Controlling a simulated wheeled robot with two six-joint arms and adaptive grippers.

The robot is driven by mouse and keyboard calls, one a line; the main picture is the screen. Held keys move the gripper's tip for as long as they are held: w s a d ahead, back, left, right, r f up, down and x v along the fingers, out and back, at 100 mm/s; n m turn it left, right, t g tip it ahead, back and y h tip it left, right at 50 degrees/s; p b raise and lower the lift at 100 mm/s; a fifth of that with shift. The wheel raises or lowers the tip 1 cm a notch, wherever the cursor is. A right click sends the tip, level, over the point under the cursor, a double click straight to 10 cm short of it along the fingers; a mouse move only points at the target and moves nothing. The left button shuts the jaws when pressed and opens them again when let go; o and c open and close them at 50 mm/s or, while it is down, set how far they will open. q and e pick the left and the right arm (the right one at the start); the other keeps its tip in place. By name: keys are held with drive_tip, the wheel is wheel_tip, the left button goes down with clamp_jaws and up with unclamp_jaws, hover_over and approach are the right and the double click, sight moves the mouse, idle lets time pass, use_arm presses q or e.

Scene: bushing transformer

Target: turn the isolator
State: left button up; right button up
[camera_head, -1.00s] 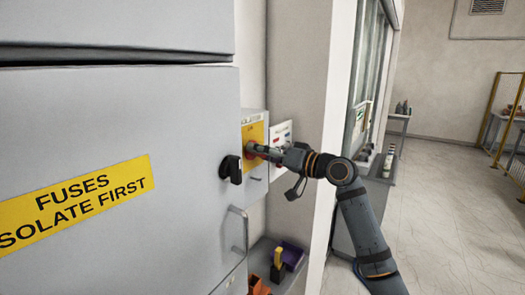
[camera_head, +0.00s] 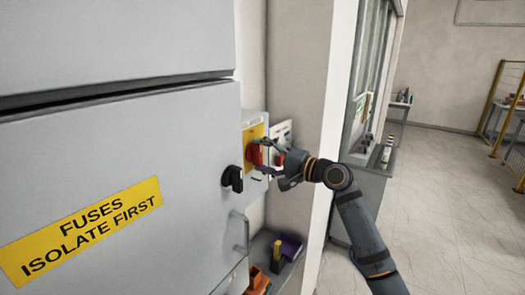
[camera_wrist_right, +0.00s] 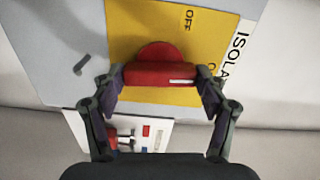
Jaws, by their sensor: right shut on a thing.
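The isolator is a red rotary handle (camera_head: 255,156) on a yellow plate (camera_head: 248,135), on a grey box fixed to the wall. In the head view the handle looks upright. My right gripper (camera_head: 264,157) is shut on it, one finger above and one below. In the right wrist view the red handle (camera_wrist_right: 160,74) lies crosswise between the two fingertips (camera_wrist_right: 159,82), which touch its ends. The word OFF shows on the yellow plate (camera_wrist_right: 170,20); the other position's lettering is partly hidden by a finger. My left gripper is not in view.
A grey cabinet door (camera_head: 120,150) with a black knob (camera_head: 232,178) and a bar handle (camera_head: 240,232) stands close on the left. A white panel (camera_head: 281,135) is beside the isolator. Below is a shelf with a purple bin (camera_head: 291,247). Open floor lies right.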

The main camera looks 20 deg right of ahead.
drive_tip(key=shift+m+p, duration=0.3)
drive_tip(key=shift+m, duration=0.2)
idle(0.3)
drive_tip(key=o, duration=1.1)
drive_tip(key=shift+o, duration=0.2)
drive_tip(key=v, duration=0.7)
drive_tip(key=shift+s+d, duration=0.15)
drive_tip(key=shift+s, duration=0.05)
drive_tip(key=shift+w, duration=0.1)
